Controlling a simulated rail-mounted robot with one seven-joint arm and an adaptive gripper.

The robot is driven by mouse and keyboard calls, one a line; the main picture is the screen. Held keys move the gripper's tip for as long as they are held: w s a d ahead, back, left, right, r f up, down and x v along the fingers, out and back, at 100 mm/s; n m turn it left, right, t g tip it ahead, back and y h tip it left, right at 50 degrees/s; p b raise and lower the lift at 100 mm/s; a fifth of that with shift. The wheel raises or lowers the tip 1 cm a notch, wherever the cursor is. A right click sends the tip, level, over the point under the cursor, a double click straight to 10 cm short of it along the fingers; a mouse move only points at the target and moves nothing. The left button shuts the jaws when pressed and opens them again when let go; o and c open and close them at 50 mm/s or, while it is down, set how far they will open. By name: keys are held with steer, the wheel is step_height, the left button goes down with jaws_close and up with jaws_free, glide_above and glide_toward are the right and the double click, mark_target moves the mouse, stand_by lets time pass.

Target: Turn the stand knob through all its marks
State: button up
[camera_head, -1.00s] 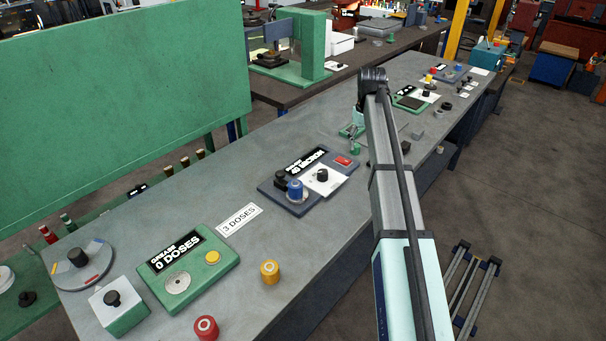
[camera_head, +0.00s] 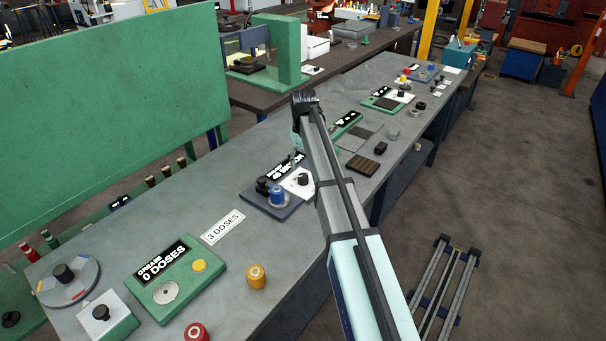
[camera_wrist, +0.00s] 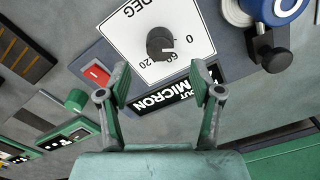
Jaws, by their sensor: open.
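The black stand knob (camera_wrist: 160,43) stands on a white dial plate (camera_wrist: 135,20) printed with DEG, 0, 60 and 120 in the wrist view. In the head view the knob (camera_head: 303,179) sits on the dark stand base (camera_head: 270,207), beside a blue-topped cylinder (camera_head: 277,197). My gripper (camera_wrist: 160,86) is open and empty; its fingertips lie below the knob in the picture, apart from it, over the edge of the black MICRON display (camera_wrist: 178,96). The display's reading is partly hidden by a finger. The gripper's end is mostly hidden behind my arm in the head view.
A red button (camera_wrist: 97,74) sits left of the dial in the wrist view. A black clamp knob (camera_wrist: 272,55) stands to the right.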

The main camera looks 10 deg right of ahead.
mark_target(303, 175)
step_height(303, 175, down, 7)
steer(key=shift+r+p, duration=0.1)
steer(key=shift+p, duration=0.55)
steer(key=c, duration=1.1)
